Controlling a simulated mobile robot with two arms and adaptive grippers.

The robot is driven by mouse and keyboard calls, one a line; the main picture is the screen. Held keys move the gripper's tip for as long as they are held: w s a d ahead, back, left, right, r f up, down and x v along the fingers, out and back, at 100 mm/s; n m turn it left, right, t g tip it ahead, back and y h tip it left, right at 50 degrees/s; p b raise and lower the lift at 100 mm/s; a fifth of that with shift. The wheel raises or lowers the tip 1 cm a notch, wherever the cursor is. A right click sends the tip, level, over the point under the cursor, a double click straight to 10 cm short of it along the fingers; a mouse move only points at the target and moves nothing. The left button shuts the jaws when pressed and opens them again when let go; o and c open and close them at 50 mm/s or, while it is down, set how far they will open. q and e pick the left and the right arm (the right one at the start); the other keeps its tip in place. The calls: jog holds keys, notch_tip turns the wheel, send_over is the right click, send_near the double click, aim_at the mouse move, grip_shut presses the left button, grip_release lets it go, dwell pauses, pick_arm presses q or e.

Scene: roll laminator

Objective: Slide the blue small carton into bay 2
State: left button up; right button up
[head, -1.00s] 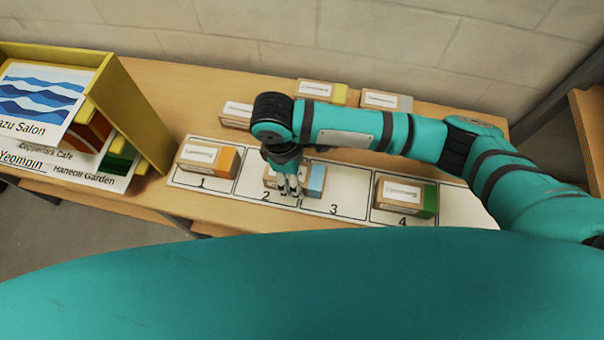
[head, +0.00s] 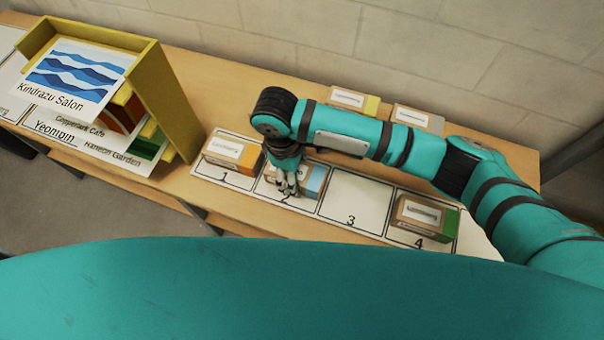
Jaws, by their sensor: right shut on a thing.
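The blue small carton (head: 315,180), brown with a light blue right end, lies on the white numbered mat in bay 2 (head: 265,189). Its blue end is close to the line between bays 2 and 3; whether it touches that line I cannot tell. My right gripper (head: 287,188) points down at the carton and is shut on it. The gripper and wrist hide the carton's left and middle parts. My left gripper is not in view.
An orange-ended carton (head: 233,155) sits in bay 1 and a green-ended one (head: 425,220) in bay 4. Bay 3 (head: 355,203) is empty. A yellow-ended carton (head: 354,101) and a grey-ended one (head: 418,118) stand behind. A yellow sign rack (head: 179,105) stands left.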

jog(key=shift+a, duration=0.2)
jog(key=o, duration=1.7)
jog(key=shift+c, duration=0.2)
jog(key=shift+d, duration=0.1)
notch_tip(320, 180, up, 6)
jog(key=p, duration=0.7)
